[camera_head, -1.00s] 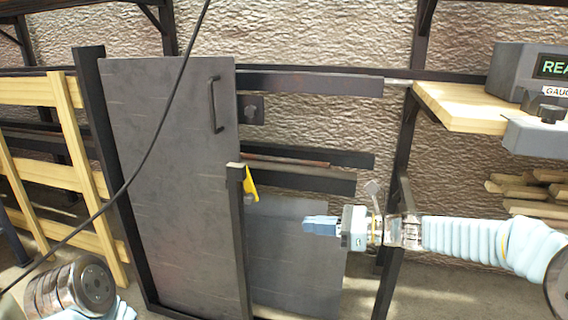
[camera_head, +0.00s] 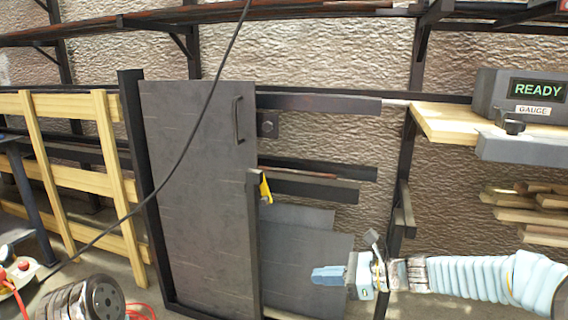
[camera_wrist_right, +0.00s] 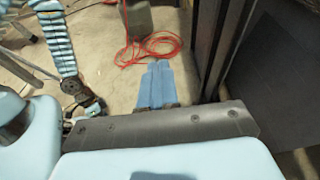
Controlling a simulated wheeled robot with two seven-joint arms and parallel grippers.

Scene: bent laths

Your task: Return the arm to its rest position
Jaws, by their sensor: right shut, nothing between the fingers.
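My right gripper (camera_head: 328,276) comes in from the right in the head view and points left. Its blue fingers are together with nothing between them, in front of a grey sheet (camera_head: 312,250) low behind the rack. The fingers (camera_wrist_right: 157,82) also show closed in the right wrist view, above bare floor. My right arm is stretched out nearly level, with blue ribbed sleeves.
A dark panel with a handle (camera_head: 197,190) stands in a black frame left of the gripper. A wooden shelf (camera_head: 448,124) with a gauge box (camera_head: 530,92) reading READY is at the right. Several laths (camera_head: 530,205) lie below it. A red cable (camera_wrist_right: 150,48) coils on the floor.

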